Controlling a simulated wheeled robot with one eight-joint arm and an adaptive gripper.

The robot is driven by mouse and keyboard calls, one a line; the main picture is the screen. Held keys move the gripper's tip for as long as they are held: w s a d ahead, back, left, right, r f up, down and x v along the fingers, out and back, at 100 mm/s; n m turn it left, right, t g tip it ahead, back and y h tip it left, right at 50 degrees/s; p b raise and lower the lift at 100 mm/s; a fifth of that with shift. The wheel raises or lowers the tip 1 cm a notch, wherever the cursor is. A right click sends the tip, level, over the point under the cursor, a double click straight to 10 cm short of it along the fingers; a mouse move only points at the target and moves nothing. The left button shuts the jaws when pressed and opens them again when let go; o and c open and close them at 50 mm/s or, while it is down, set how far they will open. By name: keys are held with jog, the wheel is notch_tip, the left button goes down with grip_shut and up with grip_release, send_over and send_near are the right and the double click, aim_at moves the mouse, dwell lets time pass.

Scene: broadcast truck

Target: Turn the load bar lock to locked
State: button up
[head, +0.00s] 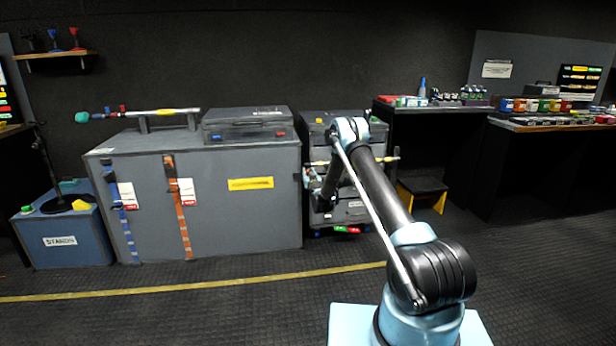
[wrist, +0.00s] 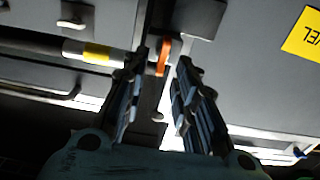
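The load bar (head: 378,160) runs across the front of a grey drawer cabinet in the head view. In the wrist view, the bar (wrist: 45,43) is grey and pale with a yellow band, and comes in from the left. An orange piece (wrist: 164,56), which looks like the lock, sits at the bar near the fingertips. My gripper (wrist: 162,66) is open, one finger on either side of the orange piece. Contact cannot be told. In the head view my gripper (head: 322,185) is small and dark before the cabinet, and the orange piece cannot be made out.
The grey drawer cabinet (head: 352,192) stands beside a large grey crate (head: 240,215) with blue and orange straps. Another pole (head: 160,112) lies on supports on the crate. A yellow-edged step (head: 422,188) is right of the cabinet. The floor in front is clear.

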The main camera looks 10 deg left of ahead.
jog(key=shift+x, duration=0.85)
grip_shut()
